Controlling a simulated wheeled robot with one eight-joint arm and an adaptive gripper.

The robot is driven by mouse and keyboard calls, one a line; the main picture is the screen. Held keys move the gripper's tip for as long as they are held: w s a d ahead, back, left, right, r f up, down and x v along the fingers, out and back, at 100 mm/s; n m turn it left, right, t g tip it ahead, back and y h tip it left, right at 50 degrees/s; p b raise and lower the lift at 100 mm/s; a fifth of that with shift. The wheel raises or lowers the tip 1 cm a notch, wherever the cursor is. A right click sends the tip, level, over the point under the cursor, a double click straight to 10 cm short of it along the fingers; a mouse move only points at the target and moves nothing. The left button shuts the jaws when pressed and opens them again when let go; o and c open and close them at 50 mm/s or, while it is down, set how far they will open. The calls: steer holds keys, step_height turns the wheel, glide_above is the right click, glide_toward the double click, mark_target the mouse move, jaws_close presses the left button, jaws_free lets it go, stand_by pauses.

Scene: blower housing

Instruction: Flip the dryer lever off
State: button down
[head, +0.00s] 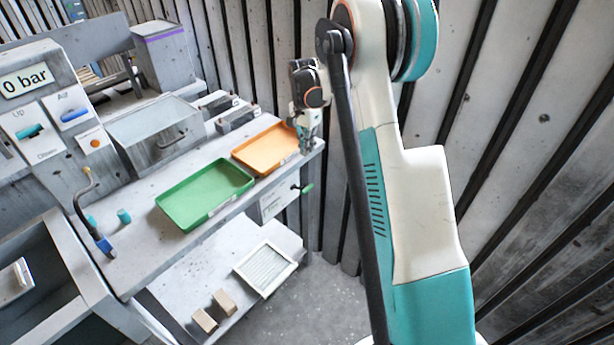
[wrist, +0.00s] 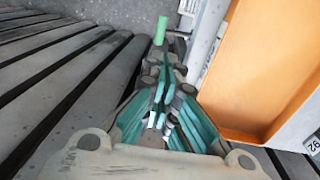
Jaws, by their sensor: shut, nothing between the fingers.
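A lever with a green handle (head: 305,188) sticks out from a pale box (head: 278,200) under the bench's right end; I take it for the dryer lever. In the wrist view the green handle (wrist: 161,30) stands just beyond my fingertips, near the top centre. My gripper (head: 306,146) is shut and empty, pointing down beside the bench's right end, above the lever in the head view. The closed fingers also show in the wrist view (wrist: 166,62). I cannot tell whether the fingertips touch the handle.
An orange tray (head: 245,158) lies close beside my gripper, with a green tray (head: 161,199) further left on the bench. A slatted wall (head: 530,110) stands close on the right. A white-framed filter (head: 240,266) and two brown blocks (head: 204,321) lie on the lower shelf.

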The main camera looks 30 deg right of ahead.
mark_target(310, 185)
steer(key=f+b, duration=0.1)
steer(key=f, duration=0.3)
steer(key=f+b, duration=0.2)
steer(key=f, duration=0.3)
steer(key=s+f+b, duration=0.1)
steer(key=f, duration=0.4)
steer(key=shift+d, duration=0.15)
steer(key=shift+b, duration=0.3)
